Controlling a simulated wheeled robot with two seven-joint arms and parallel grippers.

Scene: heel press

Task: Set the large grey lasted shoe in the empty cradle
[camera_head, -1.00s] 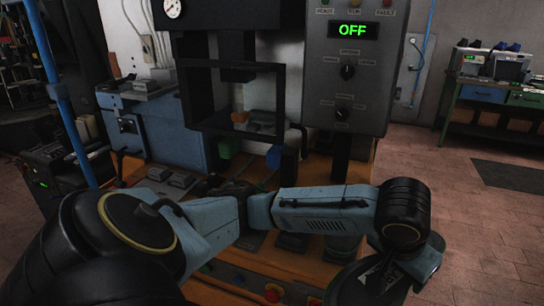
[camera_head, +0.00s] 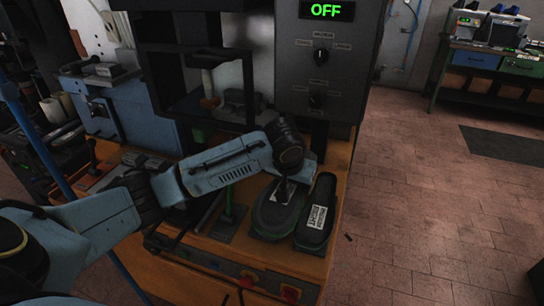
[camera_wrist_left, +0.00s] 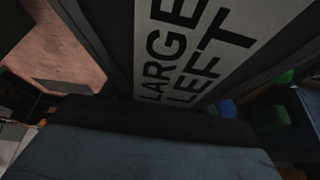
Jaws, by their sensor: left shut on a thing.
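The large grey lasted shoe (camera_head: 270,217) is sole up at the front right of the bench in the head view. A white label reading LARGE LEFT shows on it close up in the wrist view (camera_wrist_left: 185,55). My left gripper (camera_head: 284,178) is shut on it and hides part of its label. The shoe is at the green-edged cradle (camera_head: 258,234), lined up with it; I cannot tell if it rests fully there. My right gripper is not in view.
A second dark shoe (camera_head: 316,215), with a label reading RIGHT, lies close on the right. The press (camera_head: 205,75) and its control box (camera_head: 320,60), reading OFF, stand behind. Buttons line the bench front. Floor is free to the right.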

